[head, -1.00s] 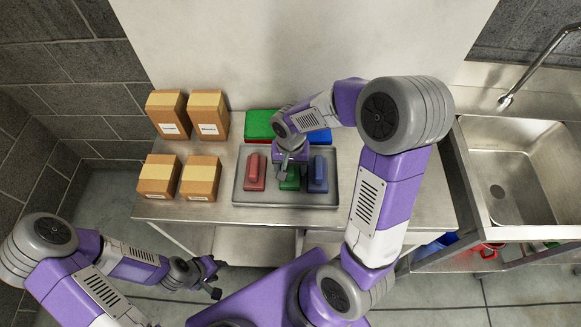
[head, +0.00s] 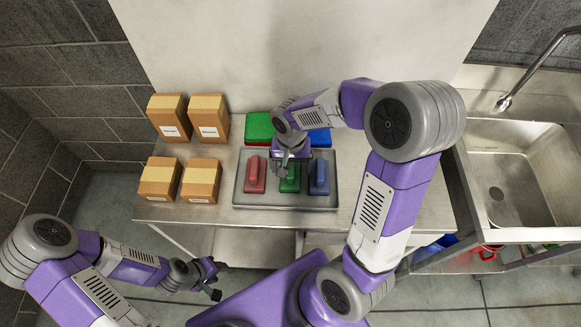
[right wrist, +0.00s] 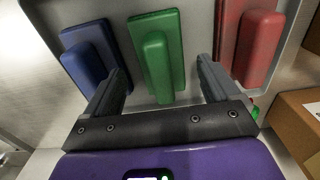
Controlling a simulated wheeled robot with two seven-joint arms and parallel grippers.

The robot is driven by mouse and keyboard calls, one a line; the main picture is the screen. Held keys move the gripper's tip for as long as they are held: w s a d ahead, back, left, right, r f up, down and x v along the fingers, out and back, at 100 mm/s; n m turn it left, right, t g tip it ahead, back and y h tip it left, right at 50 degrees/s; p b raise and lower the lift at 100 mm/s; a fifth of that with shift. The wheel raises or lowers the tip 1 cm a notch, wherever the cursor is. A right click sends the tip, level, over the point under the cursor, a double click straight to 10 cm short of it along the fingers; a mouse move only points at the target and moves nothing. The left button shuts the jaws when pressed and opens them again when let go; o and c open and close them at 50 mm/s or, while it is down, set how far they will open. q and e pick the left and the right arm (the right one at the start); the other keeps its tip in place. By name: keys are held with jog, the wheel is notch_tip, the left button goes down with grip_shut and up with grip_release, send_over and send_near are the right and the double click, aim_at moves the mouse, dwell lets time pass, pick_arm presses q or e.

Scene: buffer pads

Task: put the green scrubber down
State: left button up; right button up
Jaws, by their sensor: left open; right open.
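The green scrubber (head: 290,179) lies in the grey tray (head: 288,207), between the red scrubber (head: 255,175) and the blue scrubber (head: 319,177). In the right wrist view the green scrubber (right wrist: 157,55) rests flat with its handle up. My right gripper (head: 282,171) is open above the tray, its fingers apart on either side of the green scrubber and clear of it in the right wrist view (right wrist: 160,85). My left gripper (head: 213,279) is open and empty, away from the table at the lower left.
Several cardboard boxes (head: 200,181) stand at the table's left. Green (head: 258,127) and blue (head: 320,137) pads lie behind the tray, partly hidden by my right arm. A metal sink (head: 515,175) is at the right. The table right of the tray has free room.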

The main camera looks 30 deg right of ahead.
aim_at(292, 167)
jog(key=shift+s+r+p, duration=0.2)
jog(key=shift+r+p, duration=0.2)
jog(key=shift+r, duration=1.9)
